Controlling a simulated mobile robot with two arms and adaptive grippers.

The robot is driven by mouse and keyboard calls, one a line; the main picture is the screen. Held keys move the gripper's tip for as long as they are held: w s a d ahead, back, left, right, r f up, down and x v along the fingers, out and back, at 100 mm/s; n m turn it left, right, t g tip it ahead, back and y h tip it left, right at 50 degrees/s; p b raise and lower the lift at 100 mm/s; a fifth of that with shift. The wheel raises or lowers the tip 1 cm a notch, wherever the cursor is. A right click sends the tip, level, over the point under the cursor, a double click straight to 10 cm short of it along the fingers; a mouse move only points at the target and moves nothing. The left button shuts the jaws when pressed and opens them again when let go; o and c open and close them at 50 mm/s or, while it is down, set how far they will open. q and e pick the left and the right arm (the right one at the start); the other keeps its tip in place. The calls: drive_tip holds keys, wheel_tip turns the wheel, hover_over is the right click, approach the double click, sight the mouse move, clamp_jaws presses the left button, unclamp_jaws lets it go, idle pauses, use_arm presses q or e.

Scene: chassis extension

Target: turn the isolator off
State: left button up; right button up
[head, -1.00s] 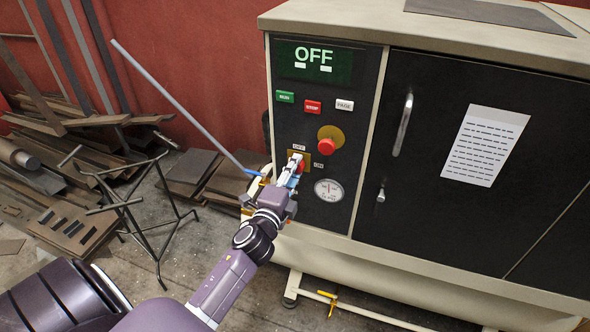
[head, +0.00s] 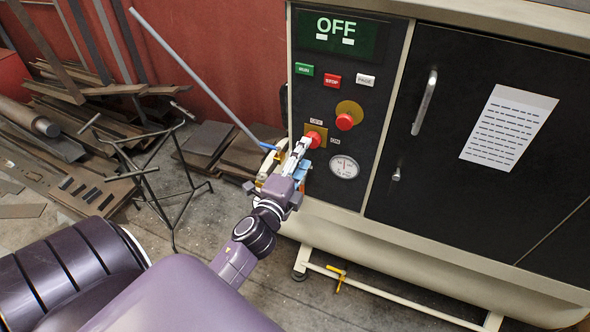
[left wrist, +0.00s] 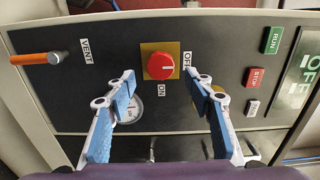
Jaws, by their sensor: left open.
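The isolator (head: 314,138) is a red rotary knob on a yellow plate, with an OFF label above it and an ON label to its right in the head view. In the left wrist view the isolator (left wrist: 160,66) shows uncovered, its white mark lying roughly along the line to the OFF label. My left gripper (head: 301,149) is at the knob's lower left in the head view. In the left wrist view the open left gripper (left wrist: 159,78) has its fingertips on either side of the knob, apart from it and holding nothing. My right gripper is not in view.
The green display (head: 337,33) reads OFF. A red mushroom button (head: 345,121), a gauge (head: 344,167) and several push buttons share the panel. An orange-handled VENT lever (left wrist: 42,58) is nearby. A metal stand (head: 150,180) and scrap metal lie to the left.

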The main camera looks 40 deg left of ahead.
use_arm(q)
drive_tip(key=v, duration=0.6)
drive_tip(key=shift+s, duration=0.2)
drive_tip(key=shift+d, duration=0.15)
